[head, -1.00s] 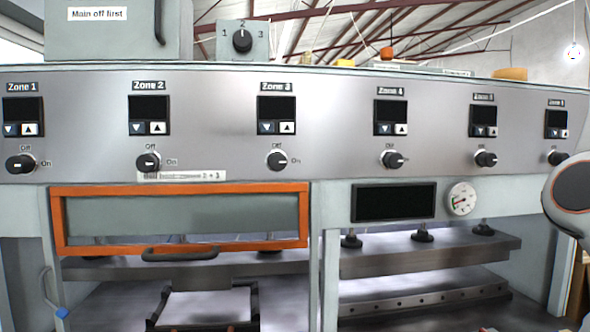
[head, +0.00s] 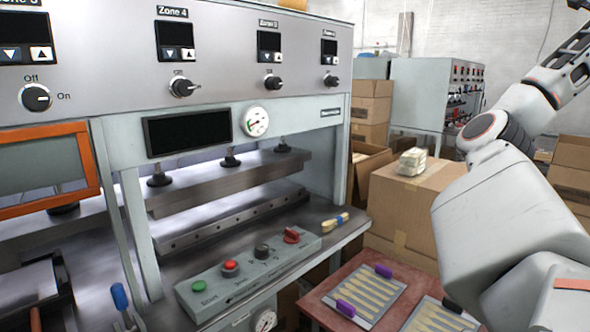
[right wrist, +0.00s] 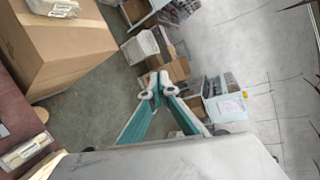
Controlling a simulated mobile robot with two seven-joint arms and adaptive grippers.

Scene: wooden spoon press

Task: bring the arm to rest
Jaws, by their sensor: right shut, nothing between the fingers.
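My right arm (head: 505,210) comes in from the lower right in the head view. It bends at a dark joint and rises to the upper right edge, raised beside the press; its fingers are not clearly visible there. In the right wrist view my right gripper (right wrist: 157,84) has its white fingertips together with nothing between them. It points out over the open grey floor, touching nothing. My left gripper is not in view.
The press (head: 200,190) with zone dials stands at the left. A red table (head: 330,287) with trays of wooden pieces is at the lower middle. Cardboard boxes (head: 405,200) stand behind, also in the wrist view (right wrist: 65,45). Another grey machine (head: 420,90) is farther back.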

